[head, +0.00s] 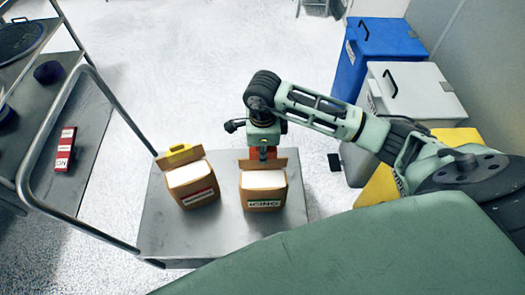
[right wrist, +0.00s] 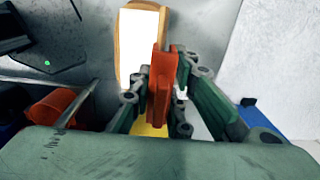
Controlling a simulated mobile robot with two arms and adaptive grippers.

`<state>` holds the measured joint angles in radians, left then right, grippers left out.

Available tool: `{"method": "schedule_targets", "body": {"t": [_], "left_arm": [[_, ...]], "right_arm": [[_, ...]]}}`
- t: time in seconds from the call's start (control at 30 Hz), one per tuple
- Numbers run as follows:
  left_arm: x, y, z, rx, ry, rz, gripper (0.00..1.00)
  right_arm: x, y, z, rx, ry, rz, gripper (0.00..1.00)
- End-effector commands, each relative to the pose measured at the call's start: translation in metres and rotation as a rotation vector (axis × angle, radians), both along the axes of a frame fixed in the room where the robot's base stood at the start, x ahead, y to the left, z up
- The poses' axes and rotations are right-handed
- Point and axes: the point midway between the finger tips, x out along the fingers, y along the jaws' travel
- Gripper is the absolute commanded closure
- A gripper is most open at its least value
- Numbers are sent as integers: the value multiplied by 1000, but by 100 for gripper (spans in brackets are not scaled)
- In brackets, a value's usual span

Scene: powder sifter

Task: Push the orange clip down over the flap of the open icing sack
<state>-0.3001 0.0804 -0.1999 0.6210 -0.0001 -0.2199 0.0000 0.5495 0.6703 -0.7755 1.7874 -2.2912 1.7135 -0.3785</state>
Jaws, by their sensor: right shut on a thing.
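The open icing sack (head: 264,198), brown with a green-edged ICING label, stands on the grey cart top with its flap (head: 262,163) raised at the back and white contents showing. It also shows in the right wrist view (right wrist: 139,48). My right gripper (head: 264,142) is over the sack's back edge, shut on the orange clip (right wrist: 161,88). In the head view the clip (head: 271,152) shows just at the flap's top edge, partly hidden by the gripper. I cannot tell how far it is over the flap. My left gripper is not in view.
A second brown sack (head: 193,187) with a red label and a yellow clip (head: 179,154) on its flap stands to the left on the same cart (head: 165,230). Blue (head: 380,50), white-lidded (head: 415,92) and yellow (head: 380,188) bins stand right. A shelf rack (head: 85,130) is at left.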

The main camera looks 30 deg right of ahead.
Motion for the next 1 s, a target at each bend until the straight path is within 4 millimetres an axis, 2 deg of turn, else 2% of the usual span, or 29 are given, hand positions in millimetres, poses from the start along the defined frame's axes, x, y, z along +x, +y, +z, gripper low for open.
{"method": "schedule_targets", "body": {"t": [0.03, 0.07, 0.3, 0.67, 0.77, 1.0], "left_arm": [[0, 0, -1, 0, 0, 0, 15], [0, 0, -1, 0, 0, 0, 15], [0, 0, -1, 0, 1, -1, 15], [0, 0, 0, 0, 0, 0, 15], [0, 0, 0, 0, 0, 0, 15], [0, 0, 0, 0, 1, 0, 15]], "right_arm": [[-4, -2, -7, -7, 15, -1, 100], [-5, -2, -7, -7, 15, -1, 82], [-2, -2, -4, -5, 8, -1, 62], [-1, -1, 2, -2, 2, -1, 61], [0, -1, 14, -2, 0, -1, 61], [0, -1, 64, -4, -1, 0, 61]]}}
